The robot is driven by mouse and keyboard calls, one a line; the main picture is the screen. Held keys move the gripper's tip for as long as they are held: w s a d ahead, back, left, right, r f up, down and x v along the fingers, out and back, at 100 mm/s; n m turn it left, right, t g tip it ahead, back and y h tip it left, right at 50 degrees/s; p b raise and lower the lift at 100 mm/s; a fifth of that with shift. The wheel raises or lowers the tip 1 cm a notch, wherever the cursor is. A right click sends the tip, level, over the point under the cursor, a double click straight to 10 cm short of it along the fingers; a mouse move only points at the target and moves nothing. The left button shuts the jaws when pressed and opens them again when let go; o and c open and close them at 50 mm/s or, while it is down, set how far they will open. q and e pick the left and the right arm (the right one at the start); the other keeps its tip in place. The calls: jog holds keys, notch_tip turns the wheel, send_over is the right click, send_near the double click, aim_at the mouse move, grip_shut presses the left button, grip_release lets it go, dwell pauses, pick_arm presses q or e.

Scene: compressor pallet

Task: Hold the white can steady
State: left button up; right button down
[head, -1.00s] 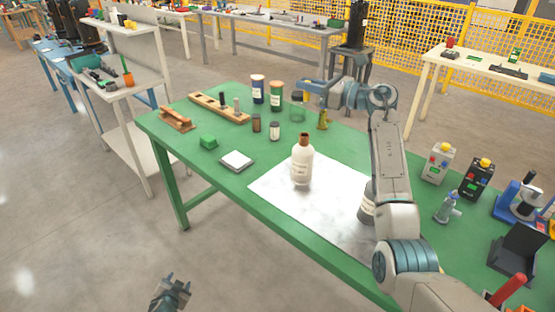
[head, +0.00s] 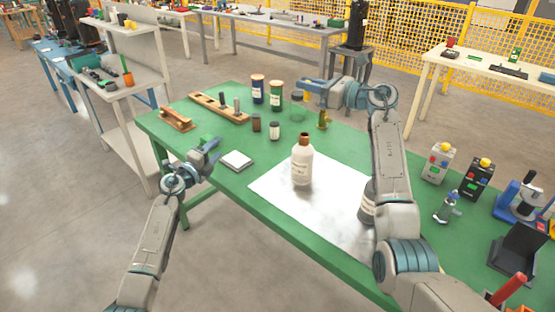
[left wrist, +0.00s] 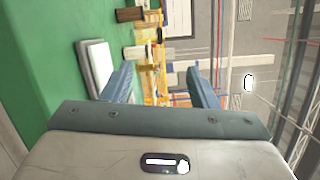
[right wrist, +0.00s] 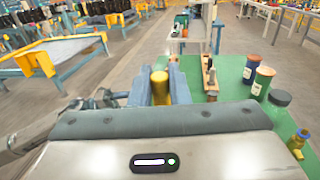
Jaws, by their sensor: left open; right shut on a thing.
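No plainly white can shows. The closest are a white bottle with a brown cap (head: 302,167), upright on the white sheet (head: 275,190), and a grey-white labelled container (head: 366,205) mostly hidden behind my right arm. My right gripper (head: 304,88) is over the far side of the table. In the right wrist view its fingers (right wrist: 160,72) are shut on a yellow cylinder (right wrist: 160,88).
A grey-white pad (head: 236,160) lies just right of my left gripper. Blue (head: 258,90) and green (head: 276,97) labelled cans, small jars (head: 274,131) and a wooden rack (head: 219,108) stand at the back. Battery-like boxes (head: 438,164) and a microscope (head: 522,200) are at the right.

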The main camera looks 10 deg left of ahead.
pick_arm(q)
jog(key=s+d+r+m+g+h, duration=0.1)
jog(key=s+d+m, duration=0.1)
jog(key=d+m, duration=0.4)
jog(key=s+d+r+m+g+h, duration=0.1)
jog(key=s+d+r+m+h, duration=0.2)
jog(key=d, duration=0.5)
jog(key=m, duration=1)
send_near(301, 143)
jog(key=shift+y, duration=0.3)
jog(key=x, duration=1.1)
jog(key=shift+w+d+r, duration=0.15)
jog(key=shift+w+d, duration=0.05)
jog(key=shift+c, duration=0.4)
grip_shut()
